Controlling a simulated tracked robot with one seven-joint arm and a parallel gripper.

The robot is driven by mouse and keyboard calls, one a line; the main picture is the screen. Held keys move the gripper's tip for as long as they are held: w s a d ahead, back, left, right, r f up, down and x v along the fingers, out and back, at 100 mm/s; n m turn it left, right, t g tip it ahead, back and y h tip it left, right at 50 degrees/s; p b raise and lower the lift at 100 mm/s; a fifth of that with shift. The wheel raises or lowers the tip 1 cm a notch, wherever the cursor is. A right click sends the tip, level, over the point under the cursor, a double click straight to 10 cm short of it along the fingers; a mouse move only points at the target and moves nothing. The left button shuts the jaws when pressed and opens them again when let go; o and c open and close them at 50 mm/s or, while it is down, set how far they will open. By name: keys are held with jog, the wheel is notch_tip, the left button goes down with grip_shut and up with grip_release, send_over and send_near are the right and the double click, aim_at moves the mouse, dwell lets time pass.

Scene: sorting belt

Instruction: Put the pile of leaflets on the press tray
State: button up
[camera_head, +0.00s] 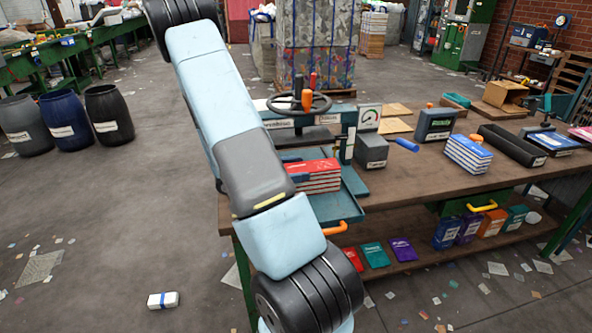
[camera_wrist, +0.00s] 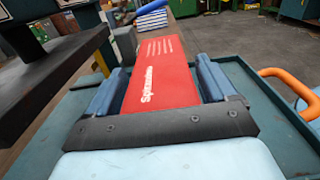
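The pile of leaflets (camera_head: 320,170) is a red stack with pale page edges, at the teal press tray (camera_head: 338,208) in the head view. In the wrist view the red pile (camera_wrist: 162,75) lies lengthwise between the two blue finger pads of my gripper (camera_wrist: 160,85). Both pads appear to press its long sides, so my gripper looks shut on it. The tray's rim (camera_wrist: 283,112) shows around it. I cannot tell whether the pile's underside touches the tray. My arm hides the gripper in the head view.
The press has a dark handwheel (camera_head: 299,103) above the tray, and its dark plate (camera_wrist: 45,85) is close at left in the wrist view. An orange handle (camera_wrist: 292,82) is at the tray's right. A blue stack (camera_head: 468,153) and a black bin (camera_head: 512,146) stand farther right.

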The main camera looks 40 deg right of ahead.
jog(key=shift+o, duration=1.2)
jog(key=shift+w, duration=0.1)
jog(key=v, duration=1.1)
jog(key=s+a+r+m+t+y, duration=0.6)
jog(key=a+r, duration=0.4)
jog(key=r, duration=0.2)
jog(key=s+a+r+m+t+y, duration=0.5)
jog(key=s+a+r+t+y, duration=0.3)
jog(key=r, duration=0.5)
jog(key=s+a+y, duration=0.1)
jog(key=s+a, duration=0.1)
jog(key=a, duration=0.1)
jog(key=shift+s+a+m+t, duration=0.3)
jog(key=shift+m+t, duration=0.1)
jog(key=shift+d+r, duration=0.1)
jog(key=shift+d, duration=0.05)
